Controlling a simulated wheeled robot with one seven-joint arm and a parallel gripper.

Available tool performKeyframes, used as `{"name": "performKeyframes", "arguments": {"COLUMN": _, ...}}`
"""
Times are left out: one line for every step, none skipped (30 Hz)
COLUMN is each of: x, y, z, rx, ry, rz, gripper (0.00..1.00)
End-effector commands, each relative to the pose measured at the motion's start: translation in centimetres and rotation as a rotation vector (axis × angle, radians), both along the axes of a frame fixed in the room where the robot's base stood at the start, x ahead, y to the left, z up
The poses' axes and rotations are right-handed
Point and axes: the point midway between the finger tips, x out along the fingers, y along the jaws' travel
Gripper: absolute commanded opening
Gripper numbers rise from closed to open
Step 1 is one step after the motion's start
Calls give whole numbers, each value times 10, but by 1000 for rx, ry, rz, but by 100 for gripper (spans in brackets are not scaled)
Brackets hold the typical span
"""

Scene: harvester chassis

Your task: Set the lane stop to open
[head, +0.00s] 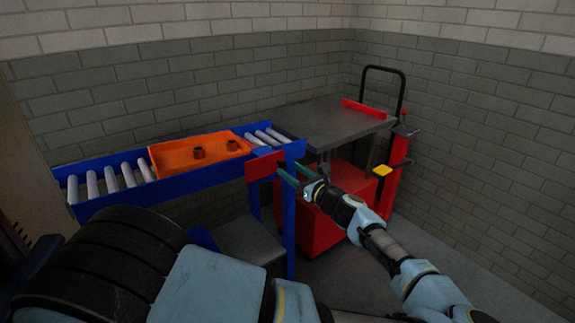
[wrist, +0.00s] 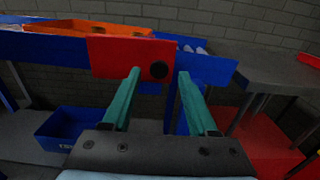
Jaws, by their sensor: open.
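The lane stop appears to be the red plate (head: 264,165) on the front of the blue roller lane, near its right end. In the wrist view the red plate (wrist: 118,56) stands level across the blue rail, with a round dark knob or hole (wrist: 159,70) near its lower right corner. My gripper (head: 295,174) is just right of the plate in the head view. In the wrist view my gripper (wrist: 160,75) has its two green fingers apart, with the dark round spot between the tips. Nothing is held. Whether the fingers touch the plate cannot be told.
An orange tray (head: 171,160) with two dark round parts sits on the lane's rollers (head: 112,179). A red cart with a grey top (head: 325,122) stands against the lane's right end. A blue bin (wrist: 62,130) sits below. Brick walls close the back and right.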

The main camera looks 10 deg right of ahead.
Motion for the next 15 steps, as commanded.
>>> {"name": "performKeyframes", "arguments": {"x": 7, "y": 4, "z": 2, "rx": 2, "ry": -1, "rz": 2, "gripper": 59}}
{"name": "performKeyframes", "arguments": {"x": 10, "y": 6, "z": 2, "rx": 1, "ry": 0, "rz": 3, "gripper": 59}}
{"name": "performKeyframes", "arguments": {"x": 14, "y": 7, "z": 1, "rx": 0, "ry": 0, "rz": 2, "gripper": 59}}
{"name": "performKeyframes", "arguments": {"x": 16, "y": 8, "z": 1, "rx": 0, "ry": 0, "rz": 1, "gripper": 59}}
{"name": "performKeyframes", "arguments": {"x": 18, "y": 9, "z": 1, "rx": 0, "ry": 0, "rz": 1, "gripper": 59}}
{"name": "performKeyframes", "arguments": {"x": 20, "y": 10, "z": 0, "rx": 1, "ry": 0, "rz": 1, "gripper": 59}}
{"name": "performKeyframes", "arguments": {"x": 21, "y": 10, "z": 0, "rx": 1, "ry": 0, "rz": 1, "gripper": 59}}
{"name": "performKeyframes", "arguments": {"x": 22, "y": 11, "z": 0, "rx": 1, "ry": 0, "rz": 1, "gripper": 59}}
{"name": "performKeyframes", "arguments": {"x": 23, "y": 11, "z": 0, "rx": 1, "ry": 0, "rz": 1, "gripper": 59}}
{"name": "performKeyframes", "arguments": {"x": 23, "y": 11, "z": 0, "rx": 1, "ry": 0, "rz": 0, "gripper": 59}}
{"name": "performKeyframes", "arguments": {"x": 23, "y": 11, "z": 0, "rx": 1, "ry": 0, "rz": 0, "gripper": 59}}
{"name": "performKeyframes", "arguments": {"x": 23, "y": 11, "z": 0, "rx": 0, "ry": 0, "rz": 0, "gripper": 59}}
{"name": "performKeyframes", "arguments": {"x": 23, "y": 11, "z": -1, "rx": 0, "ry": 0, "rz": 0, "gripper": 59}}
{"name": "performKeyframes", "arguments": {"x": 23, "y": 11, "z": -1, "rx": 0, "ry": 0, "rz": 0, "gripper": 59}}
{"name": "performKeyframes", "arguments": {"x": 23, "y": 11, "z": -1, "rx": 0, "ry": 0, "rz": 0, "gripper": 59}}
